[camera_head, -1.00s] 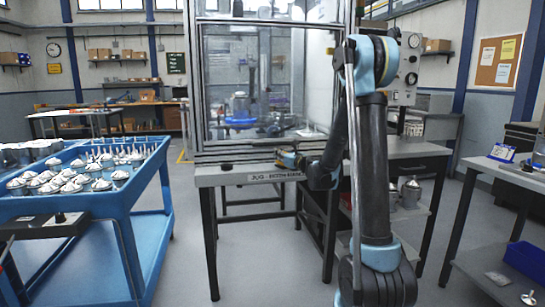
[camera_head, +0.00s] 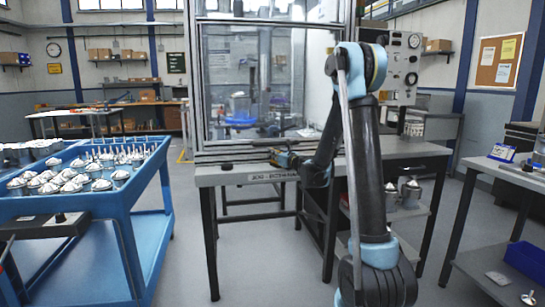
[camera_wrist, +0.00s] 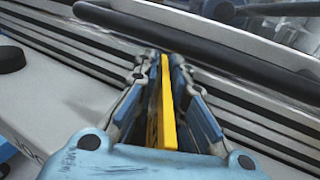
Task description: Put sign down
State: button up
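The sign (camera_wrist: 167,110) is a thin yellow plate, seen nearly edge-on in the wrist view. My gripper (camera_wrist: 165,75) is shut on it, with one finger on each side. In the head view my gripper (camera_head: 280,157) is at the front of the grey bench, just before the glass-walled machine enclosure. The sign is too small to make out clearly there. In the wrist view the sign is over the bench top and the enclosure's lower rails; I cannot tell whether it touches them.
The machine enclosure (camera_head: 265,80) stands on the bench (camera_head: 232,176), with a dark bar handle (camera_wrist: 205,35) close ahead of the fingers. A blue cart (camera_head: 125,205) with several housings is at the left. A side table (camera_head: 505,175) is at the right.

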jog(key=shift+r, duration=0.1)
jog(key=v, duration=1.2)
jog(key=s+d+f+n+g+h, duration=0.1)
jog(key=s+d+f+n+g, duration=0.15)
jog(key=s+n, duration=0.7)
jog(key=s+d+f+n+g+h, duration=0.2)
jog(key=s+n+g, duration=0.2)
jog(key=s+n, duration=0.55)
jog(key=s+d+f+n+g+h, duration=0.2)
jog(key=s+d+f+n+h, duration=0.2)
jog(key=s+d, duration=0.4)
jog(key=s+d+f+n+g+h, duration=0.3)
jog(key=s+d+f, duration=0.4)
jog(key=s, duration=0.9)
jog(key=d+n+h, duration=0.1)
jog(key=n, duration=0.1)
jog(key=shift+s+n, duration=0.3)
jog(key=shift+n, duration=0.1)
jog(key=shift+d+g, duration=0.1)
jog(key=shift+g, duration=0.15)
